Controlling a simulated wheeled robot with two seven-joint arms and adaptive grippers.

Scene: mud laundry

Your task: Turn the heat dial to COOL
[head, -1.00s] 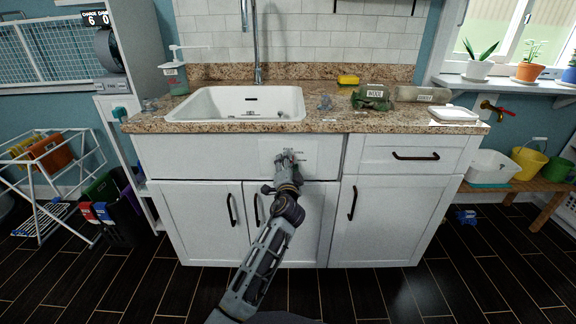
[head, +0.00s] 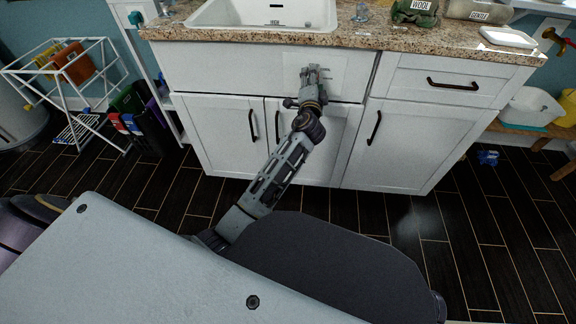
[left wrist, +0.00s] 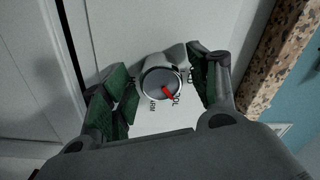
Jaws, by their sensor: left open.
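The heat dial (left wrist: 153,82) is a round grey knob with a red pointer, in the middle of the left wrist view. Its pointer angles to the lower right of that picture, towards partly readable lettering that looks like COOL. Another label ending in ARM is beside it. In the head view, my left gripper (head: 316,74) is at the pale panel (head: 341,72) on the cabinet front and hides the dial. In the left wrist view, its open fingers (left wrist: 161,84) are on both sides of the dial; I cannot tell whether they touch it. My right gripper is not in view.
The granite countertop (head: 330,40) with the white sink (head: 215,16) overhangs the panel. Cabinet doors (head: 230,145) with dark handles are below. A white drying rack (head: 60,75) stands at the left. The dark floor (head: 450,240) before the cabinet is mostly clear.

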